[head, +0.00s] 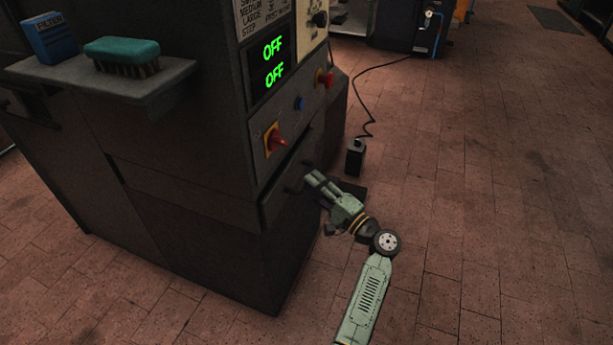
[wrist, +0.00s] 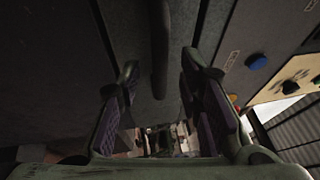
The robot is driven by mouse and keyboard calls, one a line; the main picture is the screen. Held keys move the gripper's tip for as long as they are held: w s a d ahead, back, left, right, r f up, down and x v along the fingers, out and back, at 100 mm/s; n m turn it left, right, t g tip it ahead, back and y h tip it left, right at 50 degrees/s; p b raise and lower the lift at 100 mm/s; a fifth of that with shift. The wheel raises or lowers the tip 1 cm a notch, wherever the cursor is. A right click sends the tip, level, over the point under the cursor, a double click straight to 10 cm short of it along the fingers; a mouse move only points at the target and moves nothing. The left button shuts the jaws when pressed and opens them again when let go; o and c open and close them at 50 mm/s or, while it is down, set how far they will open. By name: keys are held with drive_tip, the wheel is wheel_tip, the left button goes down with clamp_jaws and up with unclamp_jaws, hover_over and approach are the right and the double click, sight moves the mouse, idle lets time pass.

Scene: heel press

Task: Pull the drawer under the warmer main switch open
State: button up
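The warmer main switch (head: 275,140) is a red knob on a yellow plate, low on the dark machine's control panel. Below it is the drawer (head: 272,207), a dark front that looks flush with the machine. Its dark bar handle (head: 293,189) sticks out near my gripper (head: 314,178). In the wrist view my gripper (wrist: 160,68) is open, with one finger on each side of the handle (wrist: 160,45). A gap shows between the handle and each finger. The drawer front (wrist: 135,30) is behind the handle. In the head view my fingers partly cover the drawer.
Two green displays (head: 273,61) above the switch read OFF. A blue button (head: 299,103) and another red knob (head: 325,80) are beside it. A shelf (head: 150,92) holds a green brush (head: 122,52) and a blue box (head: 49,38). A black box (head: 355,157) with a cable stands on the open brick floor.

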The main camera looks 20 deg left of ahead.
drive_tip(key=shift+x, duration=1.7)
clamp_jaws()
